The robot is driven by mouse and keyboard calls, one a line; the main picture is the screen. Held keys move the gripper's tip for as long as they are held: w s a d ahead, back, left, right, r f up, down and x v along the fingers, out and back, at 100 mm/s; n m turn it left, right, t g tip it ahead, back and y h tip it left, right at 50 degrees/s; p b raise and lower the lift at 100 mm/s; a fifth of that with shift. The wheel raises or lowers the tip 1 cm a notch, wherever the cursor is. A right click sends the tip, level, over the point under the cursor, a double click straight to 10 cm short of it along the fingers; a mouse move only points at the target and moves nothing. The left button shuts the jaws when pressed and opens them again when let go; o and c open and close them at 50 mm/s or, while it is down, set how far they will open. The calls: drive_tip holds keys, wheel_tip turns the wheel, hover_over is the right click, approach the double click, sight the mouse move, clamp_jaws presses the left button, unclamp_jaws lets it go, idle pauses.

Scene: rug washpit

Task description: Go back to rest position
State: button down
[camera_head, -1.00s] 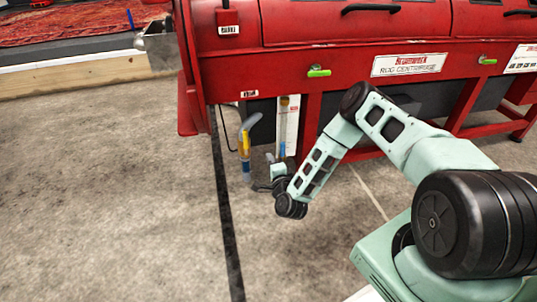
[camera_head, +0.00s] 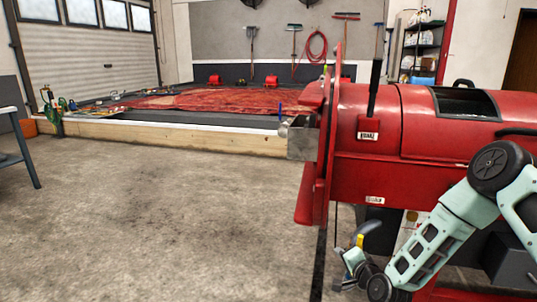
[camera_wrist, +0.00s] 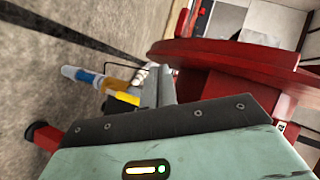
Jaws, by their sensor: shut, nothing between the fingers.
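My mint-green arm reaches down from the right edge of the head view, in front of the red machine (camera_head: 395,110). My gripper (camera_wrist: 159,75) shows in the wrist view with its two grey fingers close together and nothing between them. It points toward a hose with a yellow and blue fitting (camera_wrist: 95,80) beside the machine's lower side. In the head view the gripper end is low, near the bottom edge, by the same yellow fitting (camera_head: 360,240). My wrist partly covers the gripper there, and whether it touches the hose cannot be told.
The red machine fills the right side, close to my arm. Bare concrete floor (camera_head: 180,215) lies open at the left and middle. A wood-edged washpit (camera_head: 180,137) with a red rug (camera_head: 210,98) lies behind. A table (camera_head: 15,140) stands at the far left.

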drive_tip(key=s+a+r+n+g+y, duration=0.1)
drive_tip(key=s+a+r+n+g, duration=0.7)
drive_tip(key=s+a+r+n, duration=0.45)
drive_tip(key=s+d+r+n+g+h, duration=0.15)
drive_tip(key=s+r, duration=0.25)
drive_tip(key=s, duration=0.6)
drive_tip(key=s+d+r+n+g+h+p, duration=0.1)
drive_tip(key=s+r+n+g, duration=0.15)
drive_tip(key=s, duration=0.65)
drive_tip(key=s+d+r+n+g+h, duration=0.2)
drive_tip(key=s+r, duration=0.3)
drive_tip(key=s, duration=0.5)
wheel_tip(320, 180, up, 30)
drive_tip(key=p, duration=3)
drive_tip(key=shift+w+a+p, duration=0.35)
drive_tip(key=shift+w, duration=0.05)
